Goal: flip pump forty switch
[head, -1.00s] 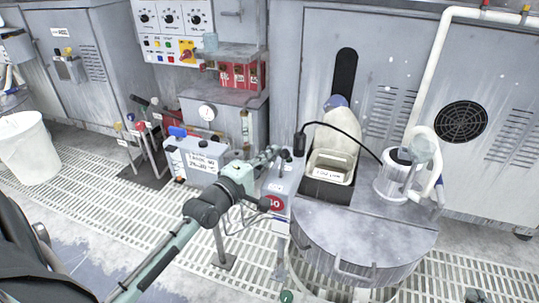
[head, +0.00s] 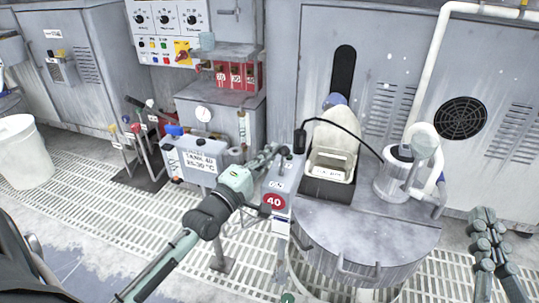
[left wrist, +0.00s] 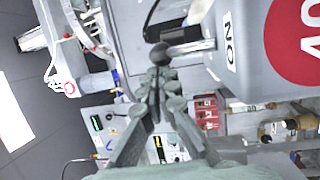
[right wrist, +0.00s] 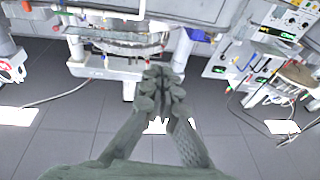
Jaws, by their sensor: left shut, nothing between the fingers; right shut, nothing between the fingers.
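The pump forty switch box (head: 277,187) is a grey box with a round red "40" label (head: 273,202), left of the round tank. A dark-knobbed lever (head: 285,151) stands on its top. In the left wrist view the black ball knob (left wrist: 160,53) is right at my left fingertips, with an "ON" label (left wrist: 229,41) nearby; I cannot tell if they touch. My left gripper (head: 268,153) is shut and empty, just left of the lever; its tips also show in the left wrist view (left wrist: 160,72). My right gripper (head: 484,218) is shut and empty, right of the tank.
A "TANK 40" box (head: 200,163) stands left, behind my left arm. A white bucket (head: 22,150) is far left.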

